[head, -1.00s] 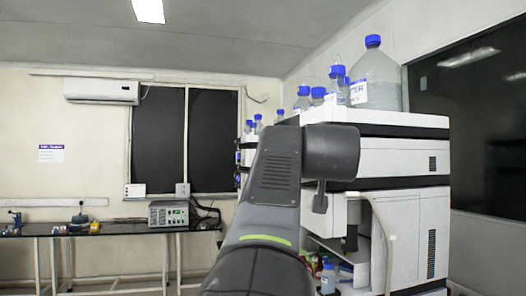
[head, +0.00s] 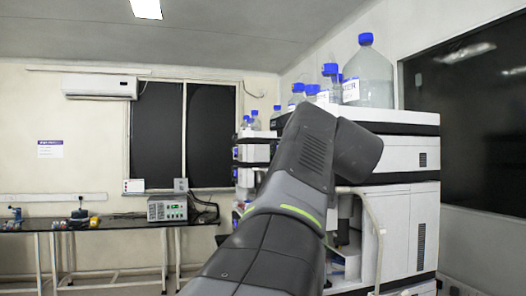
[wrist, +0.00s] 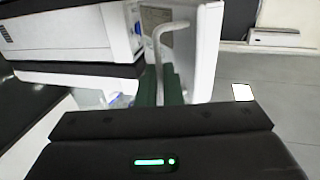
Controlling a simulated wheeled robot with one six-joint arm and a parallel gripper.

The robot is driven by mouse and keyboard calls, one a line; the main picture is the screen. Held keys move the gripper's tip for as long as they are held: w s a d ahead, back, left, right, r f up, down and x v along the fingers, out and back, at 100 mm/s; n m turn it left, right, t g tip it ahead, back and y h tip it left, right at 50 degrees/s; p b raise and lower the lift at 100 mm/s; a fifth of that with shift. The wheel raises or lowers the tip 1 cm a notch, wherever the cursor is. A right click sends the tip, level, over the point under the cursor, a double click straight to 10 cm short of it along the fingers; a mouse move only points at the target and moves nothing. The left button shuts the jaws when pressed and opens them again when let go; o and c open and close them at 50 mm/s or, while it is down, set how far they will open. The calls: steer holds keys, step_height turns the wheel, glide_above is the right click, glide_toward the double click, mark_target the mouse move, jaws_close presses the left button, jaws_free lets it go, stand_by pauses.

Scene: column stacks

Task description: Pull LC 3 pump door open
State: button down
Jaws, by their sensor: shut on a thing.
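The LC 3 pump door (head: 396,240) is a white panel on the right-hand instrument stack, standing open at an angle. A pale curved bar, the door handle (head: 372,212), shows on its left. In the wrist view the door (wrist: 206,50) is right of centre, and its white handle (wrist: 160,42) runs down between my green fingers. My gripper (wrist: 160,85) is shut on this handle. In the head view my arm hides the gripper and part of the opening.
Blue-capped bottles, the largest a clear one (head: 368,80), stand on the stack (head: 400,122). A dark panel (head: 465,120) is on the right wall. A bench (head: 100,226) with a power supply (head: 167,210) is at the left.

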steer(key=shift+r, duration=0.2)
steer(key=c, duration=1.8)
jaws_free()
steer(key=shift+w+f, duration=0.1)
steer(key=shift+w, duration=0.1)
steer(key=shift+o, duration=1.1)
steer(key=shift+w+d+f, duration=0.1)
steer(key=shift+w+f, duration=0.05)
steer(key=shift+w, duration=0.15)
steer(key=s+b, duration=0.4)
steer(key=s, duration=1)
steer(key=shift+b, duration=0.35)
steer(key=shift+s, duration=0.1)
steer(key=w+p, duration=0.4)
steer(key=w, duration=1)
steer(key=shift+p, duration=0.3)
steer(key=shift+s, duration=0.2)
